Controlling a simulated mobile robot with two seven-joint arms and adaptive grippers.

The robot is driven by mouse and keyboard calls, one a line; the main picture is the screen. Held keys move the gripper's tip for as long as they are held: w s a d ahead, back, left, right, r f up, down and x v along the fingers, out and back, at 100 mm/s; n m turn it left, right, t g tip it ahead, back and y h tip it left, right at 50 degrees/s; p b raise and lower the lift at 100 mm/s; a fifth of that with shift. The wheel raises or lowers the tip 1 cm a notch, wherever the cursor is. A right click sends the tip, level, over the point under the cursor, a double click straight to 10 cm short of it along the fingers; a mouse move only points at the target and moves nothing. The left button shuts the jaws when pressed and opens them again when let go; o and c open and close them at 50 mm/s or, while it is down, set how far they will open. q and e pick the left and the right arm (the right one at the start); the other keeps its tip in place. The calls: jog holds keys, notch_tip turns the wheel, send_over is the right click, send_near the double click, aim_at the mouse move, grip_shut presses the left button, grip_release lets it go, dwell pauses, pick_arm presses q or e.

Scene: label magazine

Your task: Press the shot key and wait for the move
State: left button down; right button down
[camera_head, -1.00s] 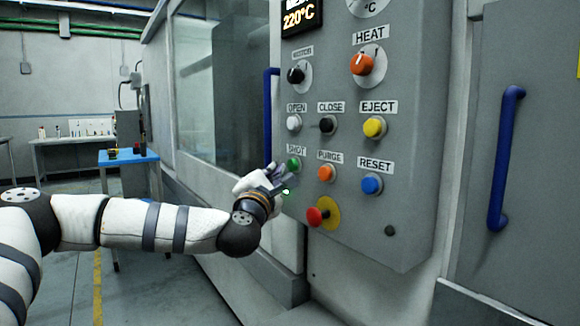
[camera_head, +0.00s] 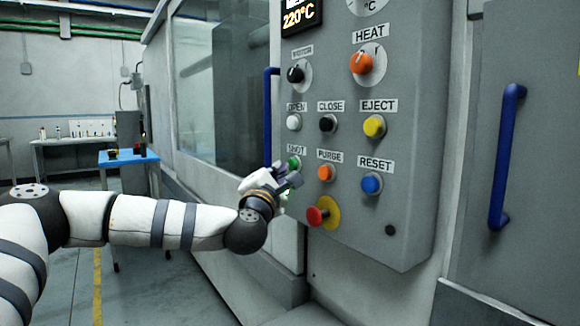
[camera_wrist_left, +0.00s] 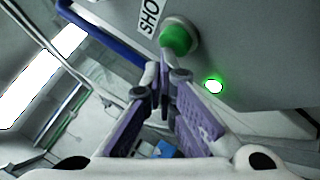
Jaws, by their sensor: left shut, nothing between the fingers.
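The shot key is a green round button (camera_head: 293,162) under a partly covered SHOT label, at the lower left of the grey control panel. My left gripper (camera_head: 287,177) is shut and empty, with its fingertips just below the key. In the left wrist view the green key (camera_wrist_left: 178,38) is at the top, and the fingertips (camera_wrist_left: 163,85) point up toward its lower edge. I cannot tell whether they touch it. A small lit green lamp (camera_wrist_left: 213,86) shows on the panel beside the fingers. My right gripper is out of view.
The purge button (camera_head: 326,173), reset button (camera_head: 371,184) and red emergency knob (camera_head: 316,216) are close on the right. The open button (camera_head: 293,123) is above. A blue door handle (camera_head: 268,120) stands left of the panel. Free floor lies to the left.

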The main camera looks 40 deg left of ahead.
pick_arm(q)
jog(key=shift+w+d, duration=0.1)
jog(key=shift+w, duration=0.2)
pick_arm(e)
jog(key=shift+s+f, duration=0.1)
pick_arm(q)
jog(key=shift+s, duration=0.1)
dwell(0.3)
jog(key=shift+s+a+p, duration=0.2)
jog(key=shift+s+p, duration=0.15)
jog(key=shift+s, duration=0.4)
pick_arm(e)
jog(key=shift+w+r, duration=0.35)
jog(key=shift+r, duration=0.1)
